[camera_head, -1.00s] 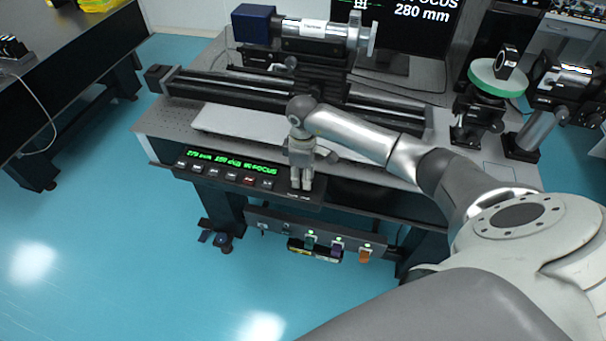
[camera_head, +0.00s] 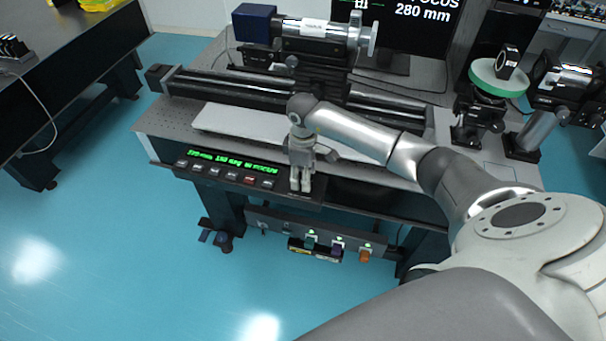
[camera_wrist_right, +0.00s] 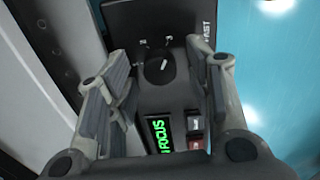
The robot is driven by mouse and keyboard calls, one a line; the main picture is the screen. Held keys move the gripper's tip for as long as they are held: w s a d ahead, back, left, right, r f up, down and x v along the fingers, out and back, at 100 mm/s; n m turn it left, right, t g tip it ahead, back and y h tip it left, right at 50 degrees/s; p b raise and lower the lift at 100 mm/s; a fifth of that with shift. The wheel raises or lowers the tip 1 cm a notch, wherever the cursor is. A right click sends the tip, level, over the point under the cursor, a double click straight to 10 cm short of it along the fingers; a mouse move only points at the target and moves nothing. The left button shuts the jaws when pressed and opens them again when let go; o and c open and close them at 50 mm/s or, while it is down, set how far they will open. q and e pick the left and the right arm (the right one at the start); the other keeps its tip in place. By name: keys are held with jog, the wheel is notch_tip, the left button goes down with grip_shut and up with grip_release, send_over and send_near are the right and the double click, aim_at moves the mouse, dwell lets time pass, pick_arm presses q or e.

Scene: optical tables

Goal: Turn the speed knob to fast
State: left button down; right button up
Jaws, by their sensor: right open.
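The speed knob (camera_wrist_right: 158,70) is a dark round knob with a white pointer line, seen in the right wrist view between my fingers. Its pointer stands close to upright in that view, tilted slightly right. The word FAST shows on the panel (camera_wrist_right: 189,12) at the upper right of the knob. My right gripper (camera_wrist_right: 160,80) is open, with one finger on each side of the knob; I cannot tell whether they touch it. In the head view my right gripper (camera_head: 300,185) points down at the right end of the control panel (camera_head: 228,174) and hides the knob. My left gripper is not in view.
The panel has a green display (camera_head: 232,161) and a row of buttons (camera_head: 213,172). A rail (camera_head: 225,90) with a cylindrical instrument (camera_head: 318,30) stands behind. Coloured plugs (camera_head: 337,246) sit on a lower strip. The floor in front is clear.

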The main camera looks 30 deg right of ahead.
notch_tip(320, 180, up, 12)
jog(key=shift+f, duration=0.2)
dwell(0.5)
